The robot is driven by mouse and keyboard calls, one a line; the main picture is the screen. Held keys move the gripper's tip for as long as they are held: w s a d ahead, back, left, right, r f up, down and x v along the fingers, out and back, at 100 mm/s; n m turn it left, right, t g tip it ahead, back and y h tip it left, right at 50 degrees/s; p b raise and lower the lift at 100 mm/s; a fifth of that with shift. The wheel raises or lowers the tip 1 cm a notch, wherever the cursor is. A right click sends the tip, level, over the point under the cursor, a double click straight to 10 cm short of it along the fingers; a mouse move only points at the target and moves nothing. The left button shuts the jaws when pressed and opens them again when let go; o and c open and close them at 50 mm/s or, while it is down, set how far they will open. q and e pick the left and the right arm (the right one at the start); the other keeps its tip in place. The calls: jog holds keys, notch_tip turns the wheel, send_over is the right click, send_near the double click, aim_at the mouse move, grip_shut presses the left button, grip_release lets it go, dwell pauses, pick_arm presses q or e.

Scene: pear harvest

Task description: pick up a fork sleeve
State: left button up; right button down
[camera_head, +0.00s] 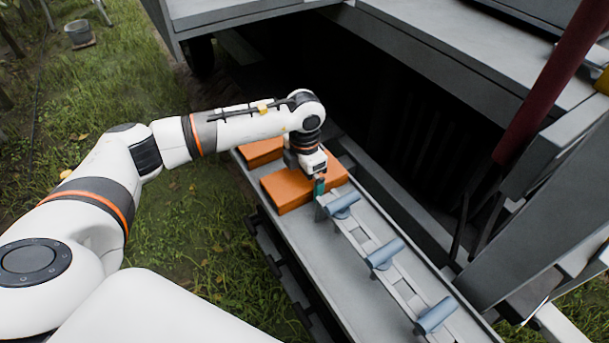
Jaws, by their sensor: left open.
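Several blue-grey cylindrical pieces, which look like the fork sleeves, lie in a row across a metal rail in a long grey tray (345,300). The far sleeve (342,204) is closest to my left gripper, the middle sleeve (385,253) lies further down the rail, and the near sleeve (436,315) is at the lower right. My left gripper (319,186) is open and points down just beyond the far sleeve, beside an orange block (287,190). Its small dark fingertips are partly hard to make out, and I see nothing held between them. My right gripper is not in view.
Another orange block (261,151) lies at the tray's far end. A large grey machine frame (450,60) with a dark recess stands behind the tray, and a dark red post (550,85) slants at the right. Grass (200,235) lies left; a bucket (79,32) stands far off.

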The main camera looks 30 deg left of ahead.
pick_arm(q)
jog(key=c, duration=0.9)
jog(key=shift+r, duration=0.1)
jog(key=shift+c, duration=0.2)
